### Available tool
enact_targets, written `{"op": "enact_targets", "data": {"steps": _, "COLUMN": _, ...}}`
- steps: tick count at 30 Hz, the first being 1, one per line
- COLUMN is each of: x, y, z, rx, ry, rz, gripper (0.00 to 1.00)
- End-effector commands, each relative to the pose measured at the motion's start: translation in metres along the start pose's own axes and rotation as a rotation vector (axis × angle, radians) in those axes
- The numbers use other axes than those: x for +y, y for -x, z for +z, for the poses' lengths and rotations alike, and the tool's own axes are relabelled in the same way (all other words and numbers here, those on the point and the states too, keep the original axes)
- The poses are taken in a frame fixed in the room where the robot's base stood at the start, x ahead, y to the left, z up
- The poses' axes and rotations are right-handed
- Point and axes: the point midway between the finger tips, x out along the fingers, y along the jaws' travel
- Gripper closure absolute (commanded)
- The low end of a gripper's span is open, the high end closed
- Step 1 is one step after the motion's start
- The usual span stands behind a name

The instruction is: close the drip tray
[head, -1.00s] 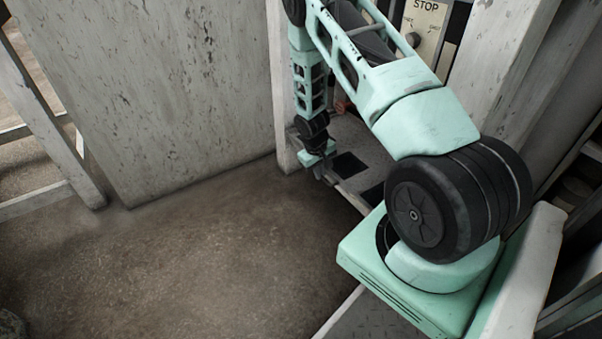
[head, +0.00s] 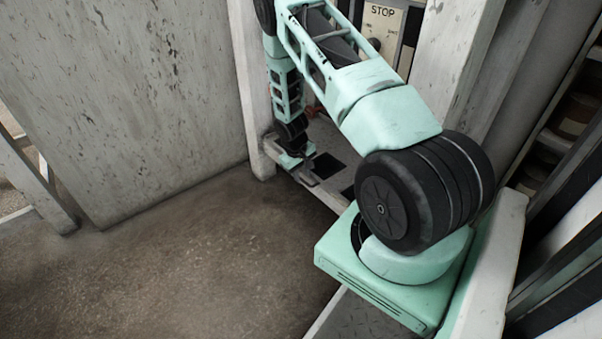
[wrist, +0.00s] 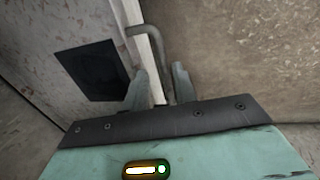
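The drip tray seems to be the pale, worn panel with dark square openings (head: 328,166) low inside the frame in the head view. The wrist view shows its surface at left (wrist: 45,45), with one black square opening and a pale front edge. A bent grey metal handle (wrist: 154,31) runs along that edge. My gripper (wrist: 160,72) is open, with one finger on each side of the handle's bar; the bar lies closer to the right finger. Contact cannot be told. In the head view my gripper (head: 296,170) is small and partly hidden at the front edge.
A worn pale wall panel (head: 120,100) stands at left, with a pale post (head: 253,100) beside the tray. A STOP panel (head: 383,28) is behind my arm. Bare brown floor (head: 160,260) lies open in front. Pale uprights and dark shelving (head: 560,130) stand at right.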

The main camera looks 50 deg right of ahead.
Motion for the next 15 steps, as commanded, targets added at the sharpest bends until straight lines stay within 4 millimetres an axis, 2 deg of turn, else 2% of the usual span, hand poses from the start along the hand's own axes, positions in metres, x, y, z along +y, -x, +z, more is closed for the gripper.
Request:
{"op": "enact_targets", "data": {"steps": 5, "x": 0.001, "y": 0.013, "z": -0.001, "rx": 0.002, "ry": -0.001, "rz": 0.001, "gripper": 0.69}}
{"op": "enact_targets", "data": {"steps": 8, "x": 0.001, "y": 0.031, "z": -0.001, "rx": 0.003, "ry": -0.001, "rz": 0.001, "gripper": 0.69}}
{"op": "enact_targets", "data": {"steps": 15, "x": 0.001, "y": 0.088, "z": -0.001, "rx": 0.004, "ry": 0.000, "rz": 0.000, "gripper": 0.69}}
